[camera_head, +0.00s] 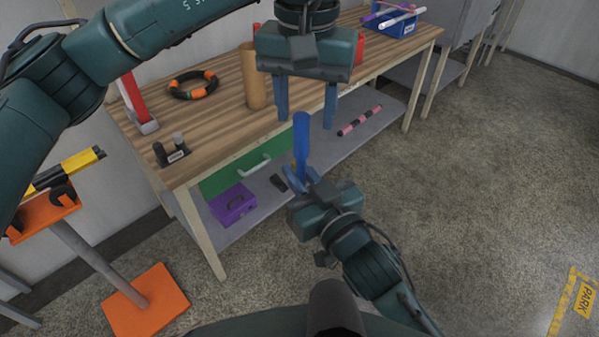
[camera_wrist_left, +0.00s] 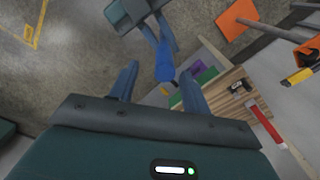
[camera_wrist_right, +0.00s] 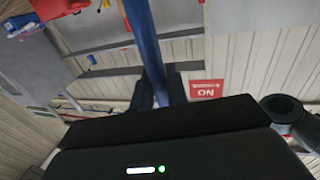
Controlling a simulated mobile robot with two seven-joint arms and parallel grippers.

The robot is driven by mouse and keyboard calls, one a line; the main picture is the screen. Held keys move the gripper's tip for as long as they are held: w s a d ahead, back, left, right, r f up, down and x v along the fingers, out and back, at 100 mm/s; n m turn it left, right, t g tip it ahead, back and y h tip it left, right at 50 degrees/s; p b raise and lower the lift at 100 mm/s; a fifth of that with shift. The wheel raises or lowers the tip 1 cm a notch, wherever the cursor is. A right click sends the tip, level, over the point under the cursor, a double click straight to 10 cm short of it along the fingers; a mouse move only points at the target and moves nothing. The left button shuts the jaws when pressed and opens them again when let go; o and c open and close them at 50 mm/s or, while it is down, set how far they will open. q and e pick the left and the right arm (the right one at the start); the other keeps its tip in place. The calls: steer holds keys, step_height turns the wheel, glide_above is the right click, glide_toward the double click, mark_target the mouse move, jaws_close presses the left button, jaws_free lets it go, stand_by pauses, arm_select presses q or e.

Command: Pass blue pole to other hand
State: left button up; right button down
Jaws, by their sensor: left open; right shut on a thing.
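The blue pole (camera_head: 301,140) stands roughly upright in the head view, its lower part in my right gripper (camera_head: 310,186). My right gripper is shut on it; the pole also runs up through the middle of the right wrist view (camera_wrist_right: 146,50). My left gripper (camera_head: 305,115) is above, pointing down, with its two fingers spread wide and empty. The pole's top shows between or just below the left fingertips in the head view. In the left wrist view the pole (camera_wrist_left: 165,65) lies beyond the open fingers of my left gripper (camera_wrist_left: 158,85), apart from them.
A wooden workbench (camera_head: 215,125) stands behind, with a black and orange ring (camera_head: 193,85), a brown cylinder (camera_head: 254,78) and a blue bin (camera_head: 393,22). A purple box (camera_head: 232,204) sits on its lower shelf. An orange stand (camera_head: 146,303) is at left.

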arm_select(q)
step_height(320, 180, up, 5)
steer(key=shift+f, duration=0.1)
steer(key=s+d+n+g+h, duration=0.5)
steer(key=d+n+g+h, duration=0.3)
steer(key=d+h, duration=0.45)
steer(key=w+a+f+n+t+h, duration=0.1)
steer(key=w+a+n+t+h, duration=0.6)
steer(key=n, duration=0.5)
steer(key=w+a+f+n+t+h, duration=0.1)
steer(key=w+a+n+t+h, duration=0.4)
steer(key=n+t, duration=0.55)
steer(key=w+a+f+n+t+y, duration=0.2)
steer(key=a+f+n+t+y, duration=0.25)
steer(key=f+n+y, duration=0.5)
steer(key=w+a+f+n+t+y, duration=0.35)
steer(key=a+f+n+y, duration=0.2)
steer(key=f+n, duration=0.7)
steer(key=s+a+f+n+g+y, duration=0.1)
steer(key=s+f+n+g+y, duration=0.2)
steer(key=s+f+n, duration=0.6)
steer(key=s+a+f+n+g+y, duration=0.2)
steer(key=s+f+n, duration=0.8)
steer(key=s, duration=0.8)
step_height(320, 180, down, 2)
steer(key=g+y, duration=0.1)
steer(key=g, duration=0.1)
steer(key=shift+f+g+y, duration=0.15)
steer(key=shift+g+y, duration=0.2)
